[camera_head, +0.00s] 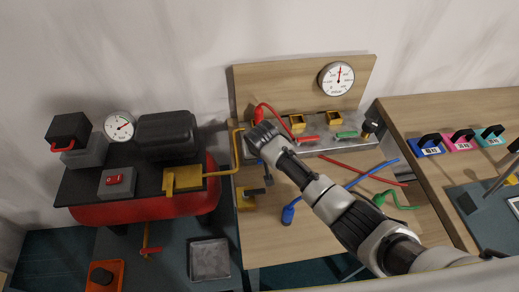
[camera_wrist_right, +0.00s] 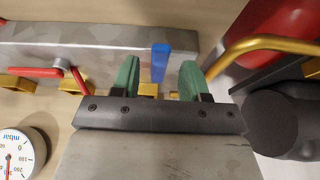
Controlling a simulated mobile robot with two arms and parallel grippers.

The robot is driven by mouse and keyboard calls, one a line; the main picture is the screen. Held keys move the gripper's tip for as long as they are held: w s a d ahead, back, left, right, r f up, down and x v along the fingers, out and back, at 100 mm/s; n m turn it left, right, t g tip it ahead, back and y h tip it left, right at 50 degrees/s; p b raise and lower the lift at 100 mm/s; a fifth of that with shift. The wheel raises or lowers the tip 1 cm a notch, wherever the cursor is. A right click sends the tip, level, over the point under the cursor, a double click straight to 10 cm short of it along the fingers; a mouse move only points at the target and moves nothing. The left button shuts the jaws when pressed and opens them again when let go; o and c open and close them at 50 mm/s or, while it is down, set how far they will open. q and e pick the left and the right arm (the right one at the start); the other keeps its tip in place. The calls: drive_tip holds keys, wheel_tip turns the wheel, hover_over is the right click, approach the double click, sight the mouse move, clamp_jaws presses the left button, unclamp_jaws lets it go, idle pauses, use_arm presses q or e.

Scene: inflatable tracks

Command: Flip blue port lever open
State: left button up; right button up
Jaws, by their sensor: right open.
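The blue port lever (camera_wrist_right: 161,61) shows in the right wrist view on the side of the grey metal manifold (camera_wrist_right: 95,42). My right gripper (camera_wrist_right: 160,70) is open, with one green fingertip on each side of the lever. A gap shows on both sides, so the fingers do not appear to grip it. In the head view my right gripper (camera_head: 262,140) is at the left end of the manifold (camera_head: 325,141) and hides the blue lever. My left gripper is not in view.
A red lever (camera_head: 308,139) and a green lever (camera_head: 346,134) sit farther along the manifold. A yellow pipe (camera_head: 221,173) runs from the compressor (camera_head: 168,133) close to my right gripper. Blue (camera_head: 288,214) and green (camera_head: 380,199) hose ends lie on the wooden table.

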drive_tip(key=v, duration=1)
drive_tip(key=shift+r, duration=0.15)
drive_tip(key=shift+s, duration=0.15)
